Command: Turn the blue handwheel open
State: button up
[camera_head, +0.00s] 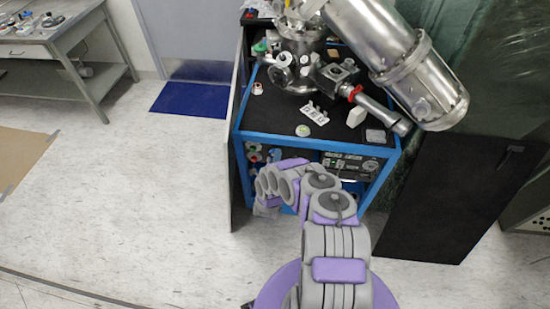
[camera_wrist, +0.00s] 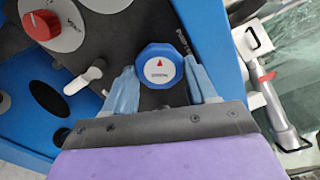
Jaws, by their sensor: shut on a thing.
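The blue handwheel (camera_wrist: 150,55) is an octagonal knob with a pale face and a red arrow, in the upper middle of the wrist view. The arrow points to the top of that picture. My gripper (camera_wrist: 160,82) has its two light-blue fingers on either side of the knob and is shut on it. In the head view, my arm reaches down to the front of the blue-framed cart (camera_head: 318,138). There the arm hides the handwheel, and I cannot make out the gripper's fingers.
A red knob (camera_wrist: 40,24) and a white lever (camera_wrist: 86,78) sit left of the handwheel on the dark panel. Steel vacuum equipment (camera_head: 400,60) stands on the cart. A black panel (camera_head: 450,200) stands to the cart's right.

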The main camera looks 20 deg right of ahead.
jog(key=m, duration=2)
jog(key=m+b, duration=0.1)
jog(key=m, duration=1)
jog(key=shift+s+a+f, duration=0.15)
jog(key=shift+f, duration=0.2)
dwell(0.5)
dwell(0.6)
jog(key=o, duration=1.1)
jog(key=shift+r, duration=0.2)
jog(key=shift+c, duration=0.2)
jog(key=shift+a+r, duration=0.1)
